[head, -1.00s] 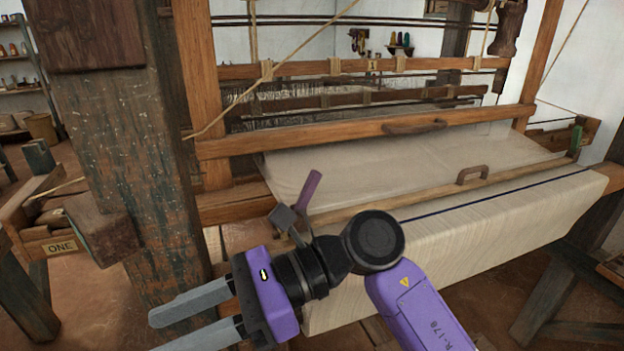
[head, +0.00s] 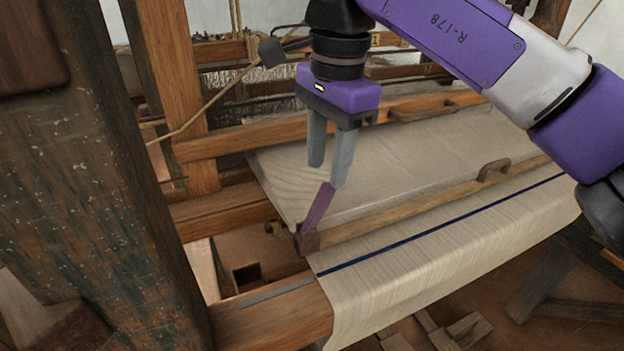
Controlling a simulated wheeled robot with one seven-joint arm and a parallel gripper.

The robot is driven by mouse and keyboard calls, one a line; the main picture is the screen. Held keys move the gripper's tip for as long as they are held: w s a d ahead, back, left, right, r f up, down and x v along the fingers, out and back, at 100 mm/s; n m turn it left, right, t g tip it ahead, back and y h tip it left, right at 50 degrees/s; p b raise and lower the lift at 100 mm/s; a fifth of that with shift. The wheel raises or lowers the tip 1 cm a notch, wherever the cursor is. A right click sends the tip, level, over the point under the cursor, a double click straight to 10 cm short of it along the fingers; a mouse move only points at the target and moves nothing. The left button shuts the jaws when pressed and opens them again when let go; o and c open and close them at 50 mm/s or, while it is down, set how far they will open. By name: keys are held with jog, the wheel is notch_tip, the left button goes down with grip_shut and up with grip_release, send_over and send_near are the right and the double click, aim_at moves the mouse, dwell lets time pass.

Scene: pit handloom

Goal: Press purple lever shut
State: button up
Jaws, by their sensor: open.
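The purple lever (head: 317,208) rises at a tilt from a brown wooden block at the left end of the wooden bar that lies across the cloth. Its upper end leans up and to the right. My gripper (head: 328,175) hangs fingers down just above the lever. Its two grey fingers are apart with a narrow gap, and nothing shows between them. The right fingertip appears close to the lever's top; I cannot tell whether they touch.
A thick dark post (head: 90,180) stands at the left. The wooden bar (head: 420,209) carries a brown handle (head: 494,170). Cream cloth (head: 430,250) with a dark blue stripe hangs over the front beam (head: 272,318). A wooden crossbeam (head: 240,137) runs behind my gripper.

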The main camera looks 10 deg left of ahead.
aim_at(325, 186)
jog(key=shift+w+f, duration=0.15)
jog(key=f, duration=0.4)
jog(key=f+p, duration=0.1)
jog(key=f, duration=0.2)
jog(key=shift+w+a+f, duration=0.1)
jog(key=shift+w+a, duration=0.1)
jog(key=shift+a, duration=0.05)
grip_shut()
dwell(1.1)
